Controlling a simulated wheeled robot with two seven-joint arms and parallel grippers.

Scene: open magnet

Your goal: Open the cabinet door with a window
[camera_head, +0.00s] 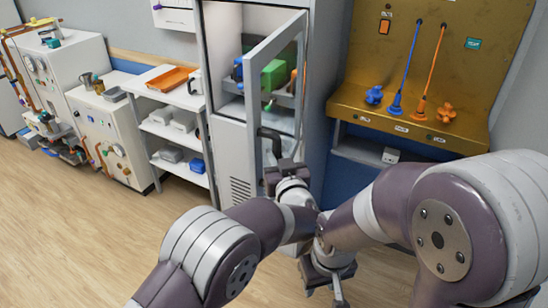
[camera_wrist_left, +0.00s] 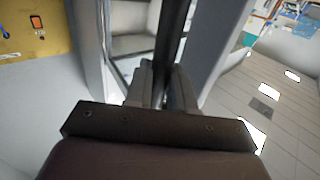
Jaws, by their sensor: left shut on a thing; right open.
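The grey cabinet (camera_head: 326,75) stands in the middle of the head view. Its windowed door (camera_head: 248,92) is ajar, swung out toward me, and the interior shows. A dark bar handle (camera_head: 268,136) is on the door. My left gripper (camera_head: 276,164) is shut on the handle. In the left wrist view the dark handle bar (camera_wrist_left: 172,45) runs between the fingers (camera_wrist_left: 160,88). My right gripper (camera_head: 328,288) is open and low in front of the cabinet, apart from the door. My arms partly hide the lower cabinet.
Inside the cabinet are a green box (camera_head: 275,74) and blue items. A white shelf unit (camera_head: 172,125) with an orange tray (camera_head: 170,80) stands left. A yellow-brown panel (camera_head: 425,75) with blue and orange tools stands right. The floor (camera_head: 90,235) at left is clear.

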